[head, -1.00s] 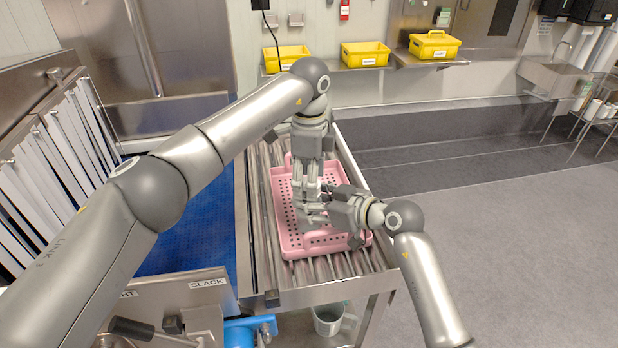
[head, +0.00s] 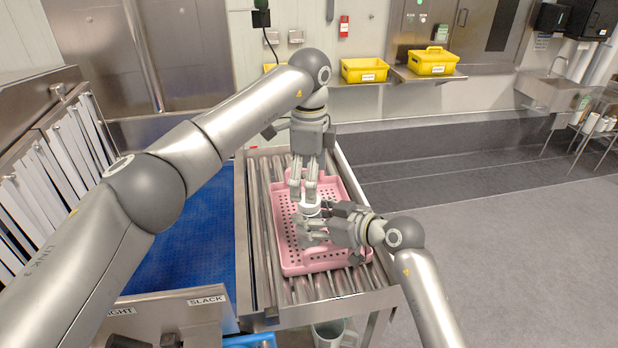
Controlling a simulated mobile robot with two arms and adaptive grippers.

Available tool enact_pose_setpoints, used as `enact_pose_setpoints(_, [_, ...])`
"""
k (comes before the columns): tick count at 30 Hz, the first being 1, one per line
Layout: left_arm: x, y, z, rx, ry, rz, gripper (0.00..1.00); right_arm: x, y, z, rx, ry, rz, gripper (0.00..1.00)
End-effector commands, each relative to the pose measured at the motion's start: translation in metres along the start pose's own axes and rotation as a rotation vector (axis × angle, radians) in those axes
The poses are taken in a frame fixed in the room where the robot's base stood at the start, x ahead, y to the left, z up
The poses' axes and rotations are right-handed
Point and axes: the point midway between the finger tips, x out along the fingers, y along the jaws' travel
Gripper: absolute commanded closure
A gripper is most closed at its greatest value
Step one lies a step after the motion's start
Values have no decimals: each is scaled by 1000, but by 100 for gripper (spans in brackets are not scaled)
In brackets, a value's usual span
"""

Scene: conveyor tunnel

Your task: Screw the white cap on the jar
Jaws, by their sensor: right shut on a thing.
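The white cap (head: 310,209) shows as a small pale disc below the fingertips of my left gripper (head: 303,196). The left gripper points down from above, with a narrow gap between its fingers; I cannot tell whether they touch the cap. My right gripper (head: 312,232) reaches in from the right, just below the cap in the picture, and is shut on the jar. The jar is mostly hidden by the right fingers, so I cannot make out how the cap sits on it. Both grippers are over the pink perforated tray (head: 297,266).
The tray rests on a roller conveyor (head: 262,215) with metal side rails. A blue belt (head: 195,250) lies to its left. Yellow bins (head: 364,70) stand on a shelf at the back. A grey mug (head: 328,332) is below the conveyor's front end.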

Motion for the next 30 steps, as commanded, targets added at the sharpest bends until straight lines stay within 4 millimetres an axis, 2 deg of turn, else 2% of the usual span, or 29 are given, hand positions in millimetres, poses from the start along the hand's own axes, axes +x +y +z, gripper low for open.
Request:
enact_pose_setpoints(8, [-6, 0, 0, 0, 0, -2, 10, 0, 0, 0, 0, 1, 0, 100])
enact_pose_setpoints(11, [-20, -1, 0, 0, 0, -4, 10, 0, 0, 0, 0, 1, 0, 100])
enact_pose_setpoints(21, [-94, 0, 0, -2, -1, -3, 10, 0, 0, 0, 0, 1, 0, 100])
enact_pose_setpoints(30, [-118, 0, 0, 0, 0, 0, 10, 0, 0, 0, 0, 1, 0, 100])
